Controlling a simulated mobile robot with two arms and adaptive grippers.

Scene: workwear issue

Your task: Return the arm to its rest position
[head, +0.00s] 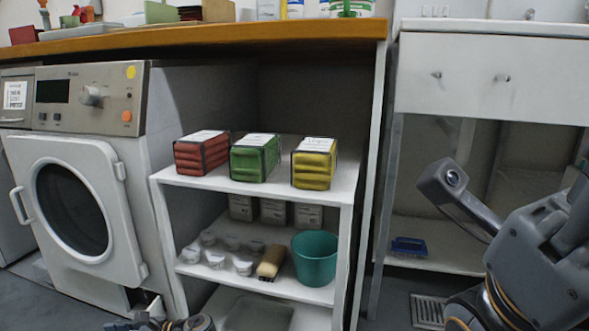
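My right arm (540,255) comes in from the right edge, raised in front of the sink unit. A dark grey piece with a round lens-like spot (452,179) sticks out from it to the upper left. I cannot make out two fingertips there, and I see nothing held. At the bottom edge, left of centre, a small dark part of my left arm (165,324) shows. It is cut off by the frame, so its fingers cannot be read.
A white shelf unit (252,187) holds red, green and yellow packs, white cups, a brush and a teal bucket (315,258). A washing machine (75,200) stands left. A wooden counter (200,36) runs above. A blue brush (409,246) lies under the sink.

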